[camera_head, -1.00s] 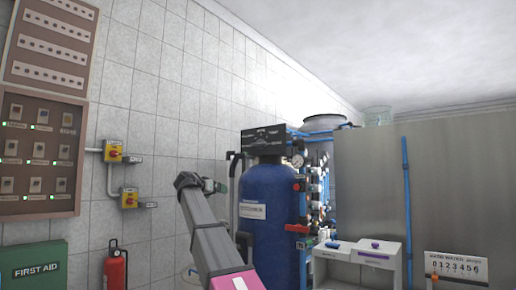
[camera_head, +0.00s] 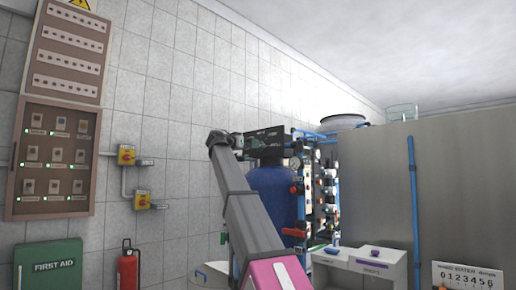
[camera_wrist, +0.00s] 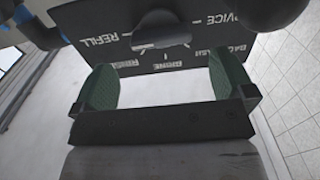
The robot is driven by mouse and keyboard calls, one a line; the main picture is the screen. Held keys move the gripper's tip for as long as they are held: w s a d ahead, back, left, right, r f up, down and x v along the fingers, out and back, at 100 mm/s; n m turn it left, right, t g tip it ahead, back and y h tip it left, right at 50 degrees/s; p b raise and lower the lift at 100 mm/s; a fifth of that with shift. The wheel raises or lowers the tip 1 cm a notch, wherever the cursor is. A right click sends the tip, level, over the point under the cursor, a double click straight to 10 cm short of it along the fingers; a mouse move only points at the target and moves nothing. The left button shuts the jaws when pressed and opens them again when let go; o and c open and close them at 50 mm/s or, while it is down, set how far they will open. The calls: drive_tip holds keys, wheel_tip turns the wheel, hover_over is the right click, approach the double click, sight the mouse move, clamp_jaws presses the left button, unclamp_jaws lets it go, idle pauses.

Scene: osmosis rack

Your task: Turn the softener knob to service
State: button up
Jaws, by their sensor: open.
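The blue softener tank (camera_head: 270,195) carries a dark control panel (camera_head: 266,138) on its top, partly covered by my arm. In the wrist view the panel (camera_wrist: 100,28) shows upside down, with the labels REFILL, RINSE, BRINE, BACKWASH and SERVICE around a dark knob (camera_wrist: 162,33). SERVICE is at the upper right there. I cannot tell which label the knob points to. My gripper (camera_wrist: 163,72) is open and empty, its two green-padded fingers apart, with the knob ahead between them and not touched. In the head view my gripper (camera_head: 248,138) is small, in front of the panel.
Blue pipes and valves (camera_head: 318,190) crowd the tank's right side. A white cabinet (camera_head: 360,265) and a large grey wall panel (camera_head: 385,190) stand further right. The tiled wall (camera_head: 165,80), a fire extinguisher (camera_head: 128,265) and a first aid box (camera_head: 48,265) are left.

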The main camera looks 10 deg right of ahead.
drive_tip(key=shift+x, duration=3.05)
drive_tip(key=c, duration=0.8)
drive_tip(key=shift+c, duration=0.2)
